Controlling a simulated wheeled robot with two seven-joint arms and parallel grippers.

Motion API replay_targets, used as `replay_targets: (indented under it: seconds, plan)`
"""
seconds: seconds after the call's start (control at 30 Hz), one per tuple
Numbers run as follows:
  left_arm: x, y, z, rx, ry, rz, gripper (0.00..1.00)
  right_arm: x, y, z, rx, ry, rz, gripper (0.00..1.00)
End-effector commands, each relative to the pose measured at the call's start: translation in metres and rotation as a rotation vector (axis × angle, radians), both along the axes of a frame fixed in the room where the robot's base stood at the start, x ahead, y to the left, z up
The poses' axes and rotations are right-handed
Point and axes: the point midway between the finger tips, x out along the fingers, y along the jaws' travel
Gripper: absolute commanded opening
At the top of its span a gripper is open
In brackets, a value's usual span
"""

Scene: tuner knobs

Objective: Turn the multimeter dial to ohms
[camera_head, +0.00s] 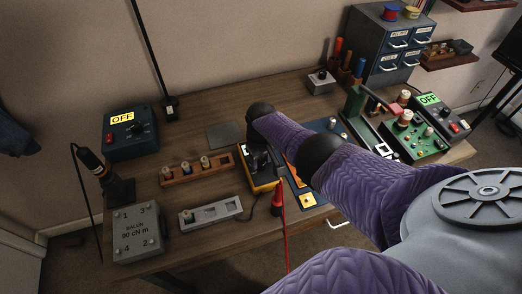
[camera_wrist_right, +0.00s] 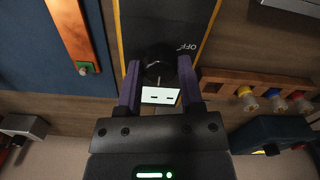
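The multimeter (camera_head: 262,184), dark with a yellow edge, lies near the middle of the bench, partly hidden by my right arm. In the right wrist view its dark face (camera_wrist_right: 192,20) has a black dial (camera_wrist_right: 158,66), an OFF mark at the dial's right and a lit white display (camera_wrist_right: 160,96) showing dashes. My right gripper (camera_wrist_right: 159,72) is over the meter with one purple finger on each side of the dial. I cannot tell whether the fingers touch it. The dial's pointer and the ohms mark are not readable. My left gripper is not in view.
A wooden rack with several knobs (camera_head: 184,175) and a grey strip (camera_head: 210,213) lie left of the meter. A red lead (camera_head: 285,235) hangs over the front edge. A tuner box (camera_head: 128,132) reads OFF. A green board (camera_head: 425,143) stands at the right.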

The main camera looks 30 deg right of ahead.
Motion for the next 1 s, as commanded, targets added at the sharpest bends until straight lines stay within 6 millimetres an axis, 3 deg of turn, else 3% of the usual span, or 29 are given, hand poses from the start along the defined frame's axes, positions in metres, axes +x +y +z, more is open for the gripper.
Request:
replay_targets:
  seconds: [0.03,0.13,0.43,0.73,0.83,1.0]
  plan:
    - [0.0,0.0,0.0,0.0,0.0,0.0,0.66,0.0,0.0,0.0,0.0,-0.001,0.0,0.6]
    - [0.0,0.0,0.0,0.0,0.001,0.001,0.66,0.0,0.0,0.0,0.0,0.0,0.0,0.8]
    - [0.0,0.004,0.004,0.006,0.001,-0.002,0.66,0.0,0.0,0.005,0.0,-0.001,0.001,0.8]
    - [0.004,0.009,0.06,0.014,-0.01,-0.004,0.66,0.0,0.0,0.08,0.0,-0.002,0.001,0.8]
    - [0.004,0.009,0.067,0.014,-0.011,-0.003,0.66,0.001,0.0,0.095,0.001,-0.003,0.002,0.8]
    - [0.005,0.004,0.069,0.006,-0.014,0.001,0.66,0.0,0.0,0.1,0.0,0.0,0.0,0.8]
